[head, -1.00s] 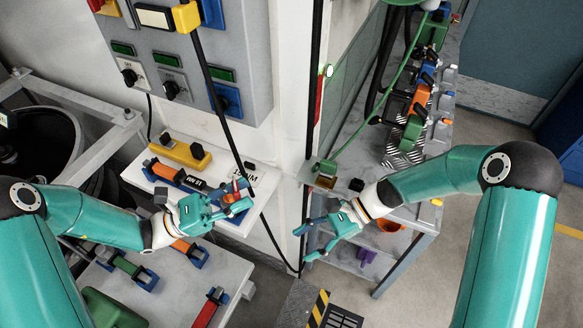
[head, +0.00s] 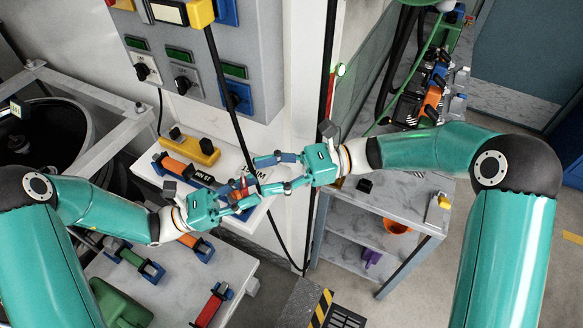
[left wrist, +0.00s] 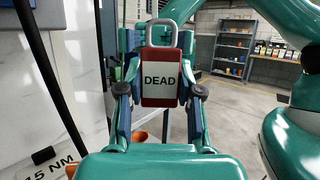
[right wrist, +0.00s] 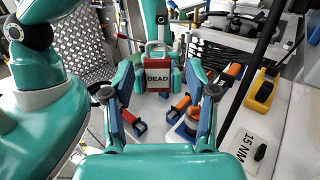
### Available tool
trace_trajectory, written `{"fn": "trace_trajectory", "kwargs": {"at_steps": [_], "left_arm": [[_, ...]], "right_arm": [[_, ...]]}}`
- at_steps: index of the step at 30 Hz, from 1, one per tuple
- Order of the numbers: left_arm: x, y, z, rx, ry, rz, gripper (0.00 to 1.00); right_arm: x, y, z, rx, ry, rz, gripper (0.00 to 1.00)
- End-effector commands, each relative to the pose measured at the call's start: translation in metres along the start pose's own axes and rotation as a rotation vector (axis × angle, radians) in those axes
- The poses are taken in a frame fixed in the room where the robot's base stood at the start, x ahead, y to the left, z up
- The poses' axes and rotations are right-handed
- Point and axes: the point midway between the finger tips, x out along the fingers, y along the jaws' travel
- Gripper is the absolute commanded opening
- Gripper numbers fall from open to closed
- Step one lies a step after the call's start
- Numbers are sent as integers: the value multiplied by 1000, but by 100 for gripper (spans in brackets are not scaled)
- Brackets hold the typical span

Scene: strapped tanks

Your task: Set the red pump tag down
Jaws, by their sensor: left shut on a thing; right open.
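The red pump tag (head: 240,189) has a white face reading "DEAD" and a grey shackle on top, clear in the left wrist view (left wrist: 160,80). My left gripper (head: 243,198) is shut on it by its sides, holding it upright in front of the white shelf. My right gripper (head: 266,175) is open and comes from the right, its fingers pointing at the tag. In the right wrist view the tag (right wrist: 158,76) lies between my spread right fingers, toward their far end. I cannot tell whether they touch it.
A white shelf (head: 228,158) behind the grippers carries a yellow block (head: 194,149), an orange-blue part (head: 180,170) and a "15 NM" label. A black cable (head: 233,110) hangs close behind. A lower bench holds several coloured parts. The grey rack (head: 415,205) at right has some bare top.

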Motion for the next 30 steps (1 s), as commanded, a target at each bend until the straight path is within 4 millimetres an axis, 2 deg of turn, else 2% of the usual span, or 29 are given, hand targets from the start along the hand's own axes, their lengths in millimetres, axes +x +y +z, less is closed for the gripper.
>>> {"fn": "trace_trajectory", "kwargs": {"at_steps": [3, 9, 15, 23, 30], "left_arm": [[0, 0, 0, 0, 0, 0, 0], [0, 0, 0, 0, 0, 0, 0], [0, 0, 0, 0, 0, 0, 0], [0, 0, 0, 0, 0, 0, 0], [0, 0, 0, 0, 0, -1, 0]], "right_arm": [[23, 0, 0, 0, 0, 3, 57], [49, 0, 0, 0, 1, 1, 57], [60, 0, 0, -1, 1, -1, 57], [60, 0, 0, -1, 1, -1, 57], [60, 0, -1, -1, 1, -3, 17]]}}
